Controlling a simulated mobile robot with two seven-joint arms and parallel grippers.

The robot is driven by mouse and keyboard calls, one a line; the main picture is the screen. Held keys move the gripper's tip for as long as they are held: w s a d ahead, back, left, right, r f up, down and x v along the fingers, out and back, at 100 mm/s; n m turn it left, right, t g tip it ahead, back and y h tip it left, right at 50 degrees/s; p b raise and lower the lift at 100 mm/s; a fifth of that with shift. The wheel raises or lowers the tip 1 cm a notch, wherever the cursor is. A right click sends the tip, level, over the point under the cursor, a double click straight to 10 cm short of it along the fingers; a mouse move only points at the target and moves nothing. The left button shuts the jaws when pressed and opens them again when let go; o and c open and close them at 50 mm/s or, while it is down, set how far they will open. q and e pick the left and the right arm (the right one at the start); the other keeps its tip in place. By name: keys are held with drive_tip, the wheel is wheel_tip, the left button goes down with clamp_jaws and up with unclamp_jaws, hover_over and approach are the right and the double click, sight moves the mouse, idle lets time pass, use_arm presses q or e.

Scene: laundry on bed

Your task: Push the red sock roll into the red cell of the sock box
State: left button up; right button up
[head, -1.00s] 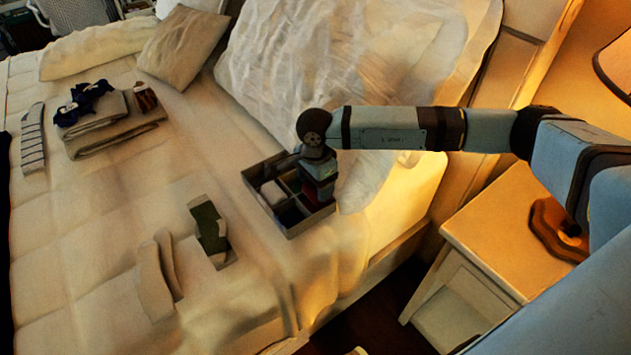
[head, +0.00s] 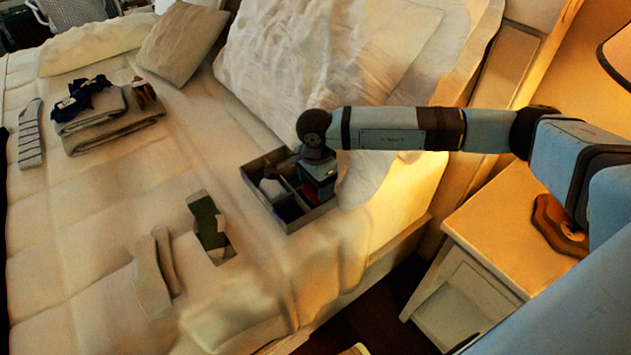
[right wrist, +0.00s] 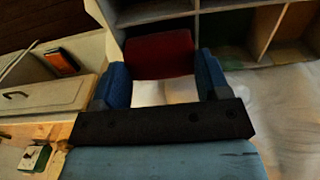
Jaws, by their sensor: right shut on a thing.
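The sock box (head: 265,212) is a grey divided box near the bed's right edge in the head view. My right gripper (head: 316,194) points down over its right-hand part, and my wrist hides much of that side. In the right wrist view my right gripper (right wrist: 163,82) has its blue fingers on either side of the red sock roll (right wrist: 160,54), shut on it. The box's compartments (right wrist: 265,30) show just beyond the roll. I cannot tell how deep the roll sits or whether it touches the red cell, which is hidden. My left gripper is out of view.
A pale roll (head: 273,189) lies in a left cell of the box. A green sock (head: 210,228) and pale socks (head: 154,275) lie on the bed to the left. Folded towels (head: 112,130) are farther back. A nightstand (head: 505,230) stands at the right.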

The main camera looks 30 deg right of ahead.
drive_tip(key=shift+f, duration=0.4)
use_arm(q)
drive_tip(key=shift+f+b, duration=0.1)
drive_tip(key=shift+b, duration=0.2)
use_arm(e)
drive_tip(key=shift+r, duration=0.1)
drive_tip(key=o, duration=1)
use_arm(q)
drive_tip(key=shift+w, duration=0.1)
use_arm(e)
drive_tip(key=shift+w+r, duration=0.1)
drive_tip(key=shift+r, duration=0.5)
use_arm(q)
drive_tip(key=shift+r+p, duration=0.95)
drive_tip(key=shift+p, duration=0.05)
use_arm(e)
wheel_tip(320, 180, up, 13)
drive_tip(key=shift+f, duration=0.15)
